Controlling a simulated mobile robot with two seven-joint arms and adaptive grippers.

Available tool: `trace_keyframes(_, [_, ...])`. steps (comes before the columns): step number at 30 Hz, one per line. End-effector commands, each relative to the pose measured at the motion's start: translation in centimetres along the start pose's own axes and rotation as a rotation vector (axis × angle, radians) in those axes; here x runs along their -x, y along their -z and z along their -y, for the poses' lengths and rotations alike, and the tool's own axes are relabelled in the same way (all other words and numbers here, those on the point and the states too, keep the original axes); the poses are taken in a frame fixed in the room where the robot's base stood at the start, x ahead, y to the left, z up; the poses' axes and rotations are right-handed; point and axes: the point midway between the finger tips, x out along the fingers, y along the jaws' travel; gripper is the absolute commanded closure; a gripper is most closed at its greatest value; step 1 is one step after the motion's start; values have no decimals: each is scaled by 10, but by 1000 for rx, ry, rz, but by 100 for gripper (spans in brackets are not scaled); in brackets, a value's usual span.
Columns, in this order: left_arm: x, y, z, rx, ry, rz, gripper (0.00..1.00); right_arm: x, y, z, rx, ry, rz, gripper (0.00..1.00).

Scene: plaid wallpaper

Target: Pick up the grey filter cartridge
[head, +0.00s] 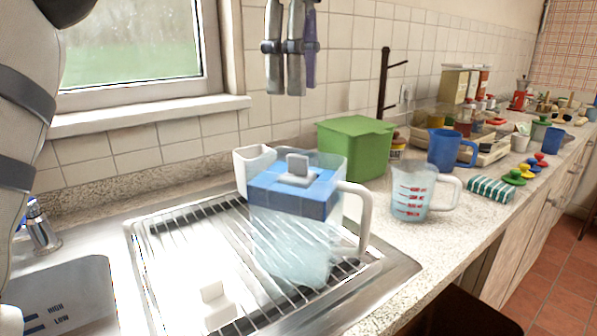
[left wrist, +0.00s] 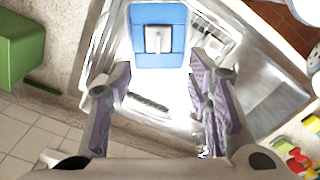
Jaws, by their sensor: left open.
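The grey filter cartridge (head: 297,167) sits upright in the blue insert (head: 268,186) at the top of a clear pitcher (head: 290,245). The pitcher stands on the wire drainer (head: 170,235), its white handle (head: 362,220) toward the right. In the left wrist view the cartridge (left wrist: 158,40) shows from above, in the middle of the blue insert (left wrist: 160,14). My left gripper (head: 290,86) points down, well above the pitcher, open and empty. In the left wrist view its spread fingers (left wrist: 160,76) lie below the cartridge in the picture. My right gripper does not show.
A white container (head: 254,158) and a green box (head: 355,147) stand close behind the pitcher. A measuring jug (head: 410,192) and a blue jug (head: 447,150) stand to the right. A white piece with a tab (head: 214,308) lies on the drainer. The air above the pitcher is clear.

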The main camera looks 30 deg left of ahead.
Motion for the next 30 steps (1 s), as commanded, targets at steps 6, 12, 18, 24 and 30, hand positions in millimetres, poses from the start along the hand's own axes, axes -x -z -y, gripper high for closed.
trace_keyframes(6, [-40, 2, -1, -1, 0, -2, 54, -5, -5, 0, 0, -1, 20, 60])
trace_keyframes(12, [-64, 1, -2, 1, -5, -1, 54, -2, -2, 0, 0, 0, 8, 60])
trace_keyframes(18, [-102, 4, -5, 1, -4, -2, 54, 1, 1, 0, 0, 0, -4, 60])
trace_keyframes(24, [-115, 3, -5, 1, -5, 0, 54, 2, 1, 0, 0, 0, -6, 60])
trace_keyframes(30, [-115, 3, -6, 2, -4, -1, 72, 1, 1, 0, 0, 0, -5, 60])
